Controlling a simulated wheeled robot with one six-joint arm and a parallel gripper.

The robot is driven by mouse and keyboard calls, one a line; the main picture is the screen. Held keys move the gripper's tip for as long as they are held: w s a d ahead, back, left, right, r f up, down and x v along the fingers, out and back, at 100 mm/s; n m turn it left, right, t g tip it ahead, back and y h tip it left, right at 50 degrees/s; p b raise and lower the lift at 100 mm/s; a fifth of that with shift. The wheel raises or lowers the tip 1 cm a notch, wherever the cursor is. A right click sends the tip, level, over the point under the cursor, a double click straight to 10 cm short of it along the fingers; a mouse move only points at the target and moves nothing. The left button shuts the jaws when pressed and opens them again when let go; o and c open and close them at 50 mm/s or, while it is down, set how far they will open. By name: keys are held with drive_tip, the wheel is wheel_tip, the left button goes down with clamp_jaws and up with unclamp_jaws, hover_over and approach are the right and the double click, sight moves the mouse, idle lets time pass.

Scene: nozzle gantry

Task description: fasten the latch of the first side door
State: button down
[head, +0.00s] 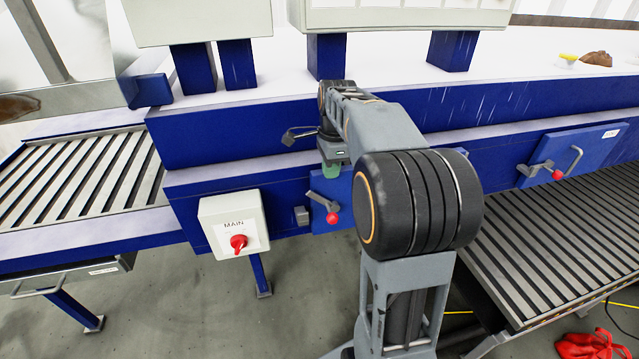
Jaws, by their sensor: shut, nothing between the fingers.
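A blue side door (342,190) is set in the blue front of the machine, largely hidden behind my arm. Its latch (323,203) is a grey lever slanting down to the right, with a red knob at its lower end. A small grey block (301,215) sits on the frame just left of the door, apart from the lever. My gripper (331,171) is shut and empty, pointing down just above the latch. The picture does not show whether it touches the door.
A second blue door (585,150) at the right has a grey handle and a red-knobbed lever. A MAIN switch box (234,222) is left of the latch. Slatted conveyors (80,185) lie at both sides. A red cloth (590,346) lies on the floor at lower right.

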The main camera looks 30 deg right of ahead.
sight(318, 196)
drive_tip(key=shift+w+a+f, duration=0.15)
drive_tip(key=shift+a+f, duration=0.6)
drive_tip(key=shift+f, duration=0.25)
drive_tip(key=shift+w+a+f, duration=0.1)
drive_tip(key=shift+a+f, duration=0.6)
drive_tip(key=shift+f, duration=0.25)
